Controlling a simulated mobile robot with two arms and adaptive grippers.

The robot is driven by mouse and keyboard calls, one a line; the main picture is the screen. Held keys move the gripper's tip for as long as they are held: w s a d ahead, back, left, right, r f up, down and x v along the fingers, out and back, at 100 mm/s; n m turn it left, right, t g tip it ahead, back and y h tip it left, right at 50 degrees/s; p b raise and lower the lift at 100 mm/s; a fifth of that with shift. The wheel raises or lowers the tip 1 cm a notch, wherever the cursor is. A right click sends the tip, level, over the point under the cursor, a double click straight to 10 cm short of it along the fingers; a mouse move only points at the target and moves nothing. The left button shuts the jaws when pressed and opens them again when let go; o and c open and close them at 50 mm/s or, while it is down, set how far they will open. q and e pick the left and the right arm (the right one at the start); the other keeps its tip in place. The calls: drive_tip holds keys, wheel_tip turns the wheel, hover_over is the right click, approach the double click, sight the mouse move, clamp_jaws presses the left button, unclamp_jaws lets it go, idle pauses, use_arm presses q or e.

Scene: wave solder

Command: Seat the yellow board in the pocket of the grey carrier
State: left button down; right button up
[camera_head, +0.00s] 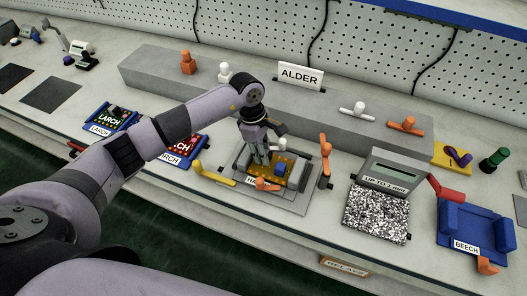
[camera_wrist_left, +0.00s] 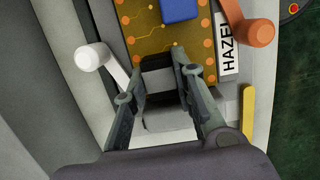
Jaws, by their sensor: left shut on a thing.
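The yellow board (camera_head: 281,167) has orange dots along its edges and a blue block on top. It also shows in the wrist view (camera_wrist_left: 150,40). My left gripper (camera_head: 262,160) is shut on the board at its near end in the wrist view, its fingers (camera_wrist_left: 172,75) either side of a dark block there. The board lies over the grey carrier (camera_head: 298,202), labelled HAZEL in the wrist view. I cannot tell whether it rests fully down in the pocket, as the gripper hides one end. My right gripper is not in view.
A white lever (camera_wrist_left: 92,56) and an orange lever (camera_wrist_left: 250,32) flank the board. An orange post (camera_head: 324,162) and a yellow bar (camera_head: 212,176) stand close by. A grey gauge box (camera_head: 398,172) and a blue BEECH fixture (camera_head: 473,222) are to the right.

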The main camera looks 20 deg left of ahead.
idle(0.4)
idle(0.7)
use_arm(q)
drive_tip(key=shift+f+b, duration=0.4)
drive_tip(key=shift+b, duration=0.45)
drive_tip(key=shift+b, duration=0.3)
idle(0.8)
drive_tip(key=c, duration=1.2)
unclamp_jaws()
drive_tip(key=shift+c, duration=0.2)
wheel_tip(320, 180, up, 12)
drive_tip(key=a, duration=0.2)
drive_tip(key=shift+a, duration=0.15)
